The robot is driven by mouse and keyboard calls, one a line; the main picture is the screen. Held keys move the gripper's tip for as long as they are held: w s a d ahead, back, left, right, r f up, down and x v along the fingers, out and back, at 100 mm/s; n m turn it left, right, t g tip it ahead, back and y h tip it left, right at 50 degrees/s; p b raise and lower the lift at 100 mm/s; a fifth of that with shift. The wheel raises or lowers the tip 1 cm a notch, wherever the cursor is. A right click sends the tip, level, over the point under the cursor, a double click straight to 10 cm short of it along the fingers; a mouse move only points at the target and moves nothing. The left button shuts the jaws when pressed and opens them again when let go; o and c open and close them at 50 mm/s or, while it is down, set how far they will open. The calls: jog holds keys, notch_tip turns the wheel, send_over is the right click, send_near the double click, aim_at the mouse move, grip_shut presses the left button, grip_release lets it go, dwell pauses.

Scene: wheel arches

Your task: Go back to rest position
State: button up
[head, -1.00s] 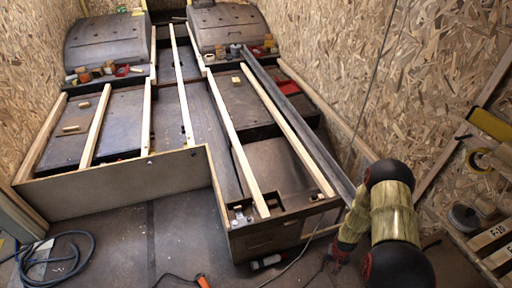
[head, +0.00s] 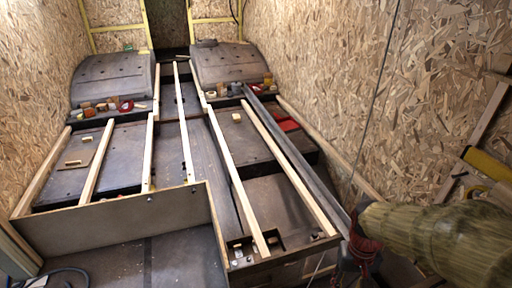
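My arm (head: 440,236) comes in from the right edge in the head view, with a straw-coloured link and a red and black joint. Below that joint, a dark red and black part at the end of my arm (head: 354,262) points down beside the front right corner of the wooden frame. My gripper's fingers cannot be made out there, and whether they hold anything is hidden. Two grey wheel arches (head: 113,78) (head: 230,64) stand at the back, left and right, far from my arm.
A low dark platform with pale wooden battens (head: 187,140) fills the middle. Its front panel (head: 115,225) faces me. Small jars and a red item (head: 127,105) lie by the left arch. Chipboard walls (head: 325,80) close both sides.

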jog(key=s+a+r+t, duration=0.1)
jog(key=a+r+t, duration=0.1)
jog(key=r, duration=0.4)
jog(key=s+a+r+n+t+p, duration=0.1)
jog(key=s+r+t, duration=0.1)
jog(key=r, duration=0.5)
jog(key=s+a+r+t+p, duration=0.1)
jog(key=s+a+r+t, duration=0.1)
jog(key=r, duration=0.5)
jog(key=shift+s+a+r+t, duration=0.15)
jog(key=shift+s+a+t, duration=0.1)
jog(key=shift+a+t, duration=0.05)
jog(key=shift+c, duration=0.6)
